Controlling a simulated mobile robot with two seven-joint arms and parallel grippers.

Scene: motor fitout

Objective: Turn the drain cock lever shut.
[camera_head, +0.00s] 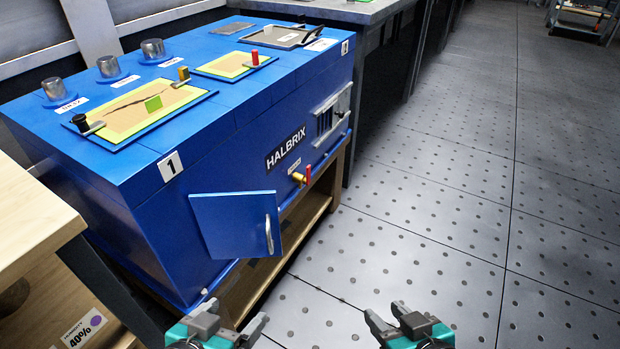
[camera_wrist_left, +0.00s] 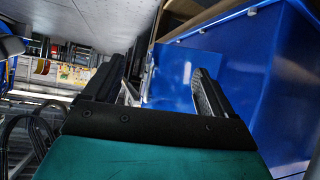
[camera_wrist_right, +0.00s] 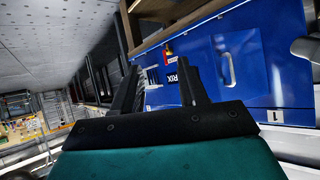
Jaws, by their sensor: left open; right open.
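The drain cock is a small brass fitting with a red lever (camera_head: 308,174) on the front of the blue HALBRIX motor housing (camera_head: 230,160). The lever stands roughly upright in the head view, and it shows small in the right wrist view (camera_wrist_right: 168,48). My left gripper (camera_head: 238,317) is open and empty at the bottom of the head view, below the blue door. My right gripper (camera_head: 387,318) is open and empty over the floor, to the right of the housing. Both grippers are nearer than the drain cock and apart from it.
A blue door (camera_head: 236,226) with a metal handle hangs open on the housing front, left of the drain cock. A louvred metal vent (camera_head: 330,115) is to its right. A wooden bench (camera_head: 35,215) stands at left.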

